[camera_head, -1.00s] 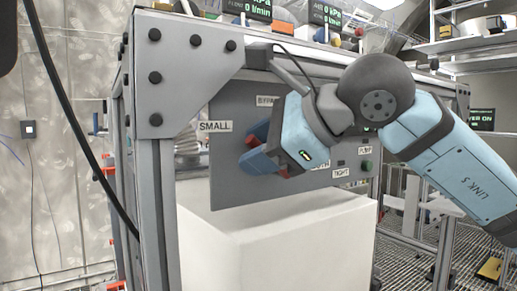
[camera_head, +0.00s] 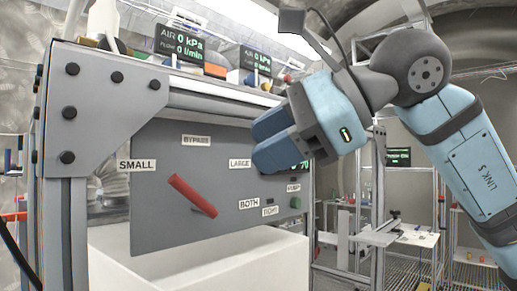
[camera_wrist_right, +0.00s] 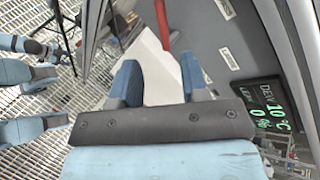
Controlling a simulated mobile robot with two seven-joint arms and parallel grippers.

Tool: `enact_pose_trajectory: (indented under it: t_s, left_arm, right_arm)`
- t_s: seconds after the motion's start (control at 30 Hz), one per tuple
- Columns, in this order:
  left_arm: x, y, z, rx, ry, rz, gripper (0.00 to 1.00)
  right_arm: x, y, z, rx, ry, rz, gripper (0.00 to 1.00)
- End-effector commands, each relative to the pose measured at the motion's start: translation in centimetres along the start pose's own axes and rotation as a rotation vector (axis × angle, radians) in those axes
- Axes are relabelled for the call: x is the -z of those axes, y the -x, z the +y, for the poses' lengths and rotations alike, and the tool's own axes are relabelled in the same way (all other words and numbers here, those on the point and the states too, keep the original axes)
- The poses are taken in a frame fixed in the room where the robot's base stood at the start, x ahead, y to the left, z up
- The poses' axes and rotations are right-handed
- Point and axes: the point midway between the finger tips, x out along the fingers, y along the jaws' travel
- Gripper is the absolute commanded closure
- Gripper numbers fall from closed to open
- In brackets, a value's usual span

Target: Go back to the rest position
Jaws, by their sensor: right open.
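My right gripper (camera_head: 262,140) is open and empty, in front of the upper right part of a grey panel (camera_head: 160,232) in the head view. The panel carries a red lever (camera_head: 192,195), tilted down to the right, between the labels SMALL (camera_head: 137,165) and BOTH (camera_head: 249,203). The gripper is up and right of the lever, apart from it. In the right wrist view, the gripper's blue fingers (camera_wrist_right: 160,78) are spread with nothing between them, and the lever (camera_wrist_right: 162,28) shows beyond them. My left gripper is not in view.
A steel frame (camera_head: 65,235) borders the panel on the left. A white block (camera_head: 230,262) is below it. AIR displays (camera_head: 180,43) stand on top. A dew display (camera_wrist_right: 262,106) is near the gripper in the right wrist view. Shelving (camera_head: 400,235) stands at the right.

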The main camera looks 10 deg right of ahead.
Motion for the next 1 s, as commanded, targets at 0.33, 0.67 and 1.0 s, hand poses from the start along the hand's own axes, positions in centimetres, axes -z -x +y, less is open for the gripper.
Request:
enact_pose_trajectory:
  t_s: [0.33, 0.67, 1.0]
  left_arm:
    - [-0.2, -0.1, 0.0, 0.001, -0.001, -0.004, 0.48]
    - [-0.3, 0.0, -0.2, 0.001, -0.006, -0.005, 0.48]
    - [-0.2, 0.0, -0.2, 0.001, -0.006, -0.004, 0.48]
  right_arm:
    - [0.0, -0.1, 0.0, -0.001, -0.001, -0.001, 0.59]
    - [2.7, -5.4, 3.5, -0.251, -0.270, -0.268, 0.59]
    - [8.1, -10.4, 7.1, -0.565, -0.948, -0.778, 0.59]
